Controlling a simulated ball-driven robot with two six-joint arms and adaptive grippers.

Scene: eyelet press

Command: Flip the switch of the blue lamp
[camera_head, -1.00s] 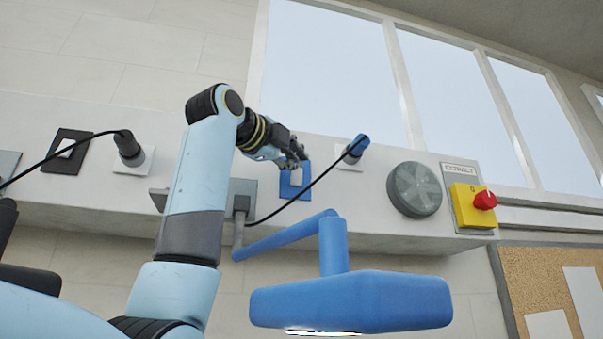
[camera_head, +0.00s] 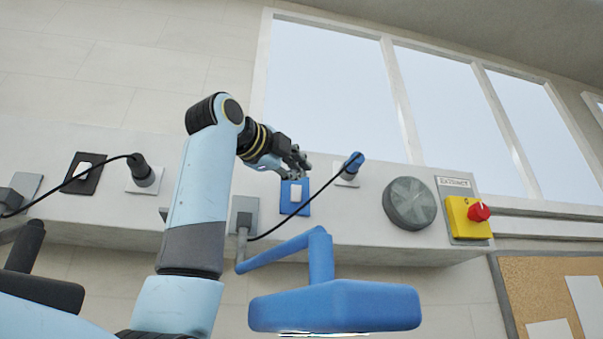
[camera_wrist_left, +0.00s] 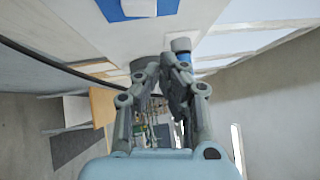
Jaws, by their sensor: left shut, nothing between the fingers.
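The blue lamp (camera_head: 335,306) hangs from a wall arm at the lower middle of the head view. A switch with a blue plate and a white rocker (camera_head: 295,194) is on the white wall ledge above it. The switch also shows at the top of the left wrist view (camera_wrist_left: 138,8). My left gripper (camera_head: 302,170) is shut and empty, just above the switch plate in the head view and apart from the rocker in the wrist view. Whether the lamp is lit is hard to tell; its underside shows only a thin bright edge. My right gripper is not in view.
A black cable runs from a blue plug (camera_head: 352,166) across the ledge to a grey socket box (camera_head: 243,214). A black-plated switch (camera_head: 83,172) is at left. A round grey vent (camera_head: 410,203) and a yellow box with a red knob (camera_head: 468,217) are at right.

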